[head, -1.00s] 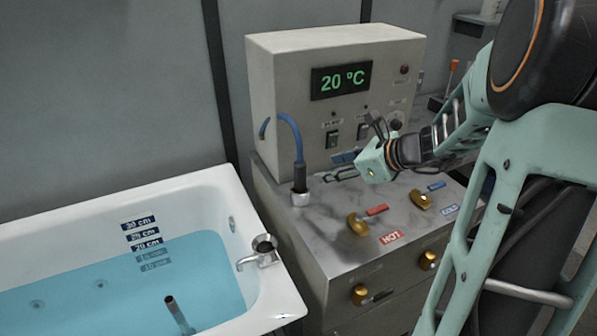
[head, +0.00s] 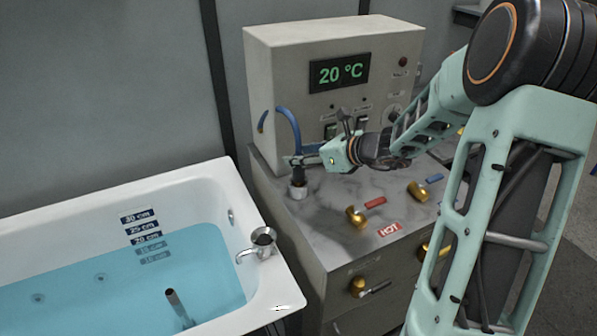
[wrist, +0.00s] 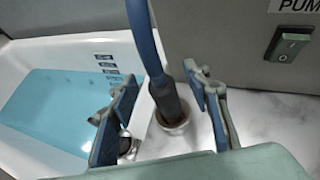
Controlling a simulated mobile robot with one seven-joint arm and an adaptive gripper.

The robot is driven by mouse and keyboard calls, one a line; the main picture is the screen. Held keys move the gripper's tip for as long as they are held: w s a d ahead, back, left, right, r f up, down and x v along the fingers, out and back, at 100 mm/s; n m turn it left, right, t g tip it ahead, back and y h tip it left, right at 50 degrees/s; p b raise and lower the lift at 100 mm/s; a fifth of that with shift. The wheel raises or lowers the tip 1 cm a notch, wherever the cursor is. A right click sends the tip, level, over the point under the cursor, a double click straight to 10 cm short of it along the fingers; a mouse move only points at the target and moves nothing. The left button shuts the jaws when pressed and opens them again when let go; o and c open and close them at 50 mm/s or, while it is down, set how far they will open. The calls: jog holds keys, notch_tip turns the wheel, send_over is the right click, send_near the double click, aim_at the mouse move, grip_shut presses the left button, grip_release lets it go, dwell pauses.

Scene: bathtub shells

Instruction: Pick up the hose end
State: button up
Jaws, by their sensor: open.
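The blue hose (head: 291,128) curves out of the control box and down to its dark hose end (head: 299,174). The hose end stands upright in a small pale round holder (head: 297,190) on the marble counter. In the wrist view the dark hose end (wrist: 166,100) sits between the two open fingers of my gripper (wrist: 163,105), with its tip inside the holder (wrist: 174,124). In the head view my gripper (head: 301,160) is level at the hose end, and its fingers partly cover it. I cannot tell whether either finger touches it.
The control box (head: 290,75) with a 20 °C display stands behind. Gold taps (head: 356,218) with red and blue labels sit on the counter (head: 330,235) to the right. A bathtub (head: 190,185) of blue water with a chrome faucet (head: 262,240) is at the left.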

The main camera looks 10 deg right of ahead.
jog(key=shift+w+a+f, duration=0.25)
jog(key=shift+w+a, duration=0.1)
jog(key=shift+w, duration=0.05)
grip_shut()
